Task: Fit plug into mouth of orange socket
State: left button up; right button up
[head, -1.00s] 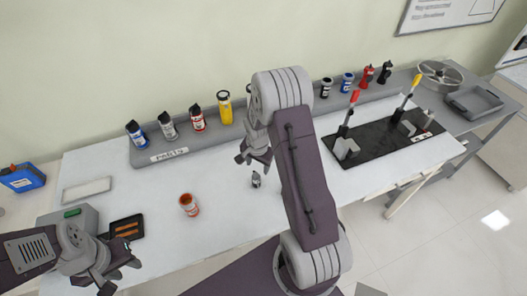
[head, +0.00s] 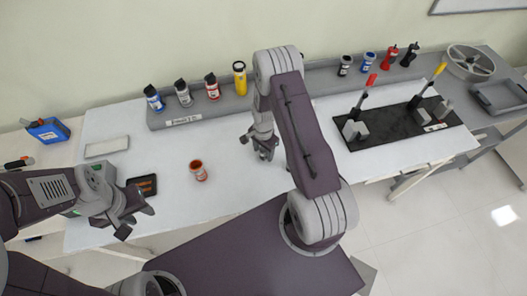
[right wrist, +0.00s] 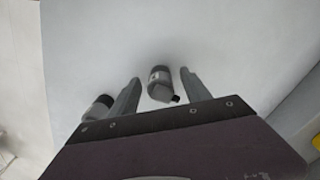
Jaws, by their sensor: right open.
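The orange socket (head: 198,170), a small cup shape with an orange mouth and a pale label, stands upright on the white table in the head view. My right gripper (head: 262,152) is to the right of it, pointing down at the table. In the right wrist view, a small grey cylinder with a black end, apparently the plug (right wrist: 159,80), lies between the spread fingers of my right gripper (right wrist: 160,75). I cannot tell its height relative to the fingers. In the head view my right gripper hides it. My left gripper (head: 137,221) is open and empty at the table's front left.
Another grey cylinder (right wrist: 98,108) shows left of the fingers in the right wrist view. Several bottles stand on the grey rack (head: 200,116) behind. A black tray (head: 143,184) lies near my left gripper. A black board (head: 410,128) with clamps lies right.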

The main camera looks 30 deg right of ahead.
jog(key=shift+f, duration=0.65)
jog(key=shift+d, duration=0.1)
jog(key=c, duration=0.7)
grip_shut()
jog(key=shift+r, duration=0.1)
jog(key=shift+r, duration=0.1)
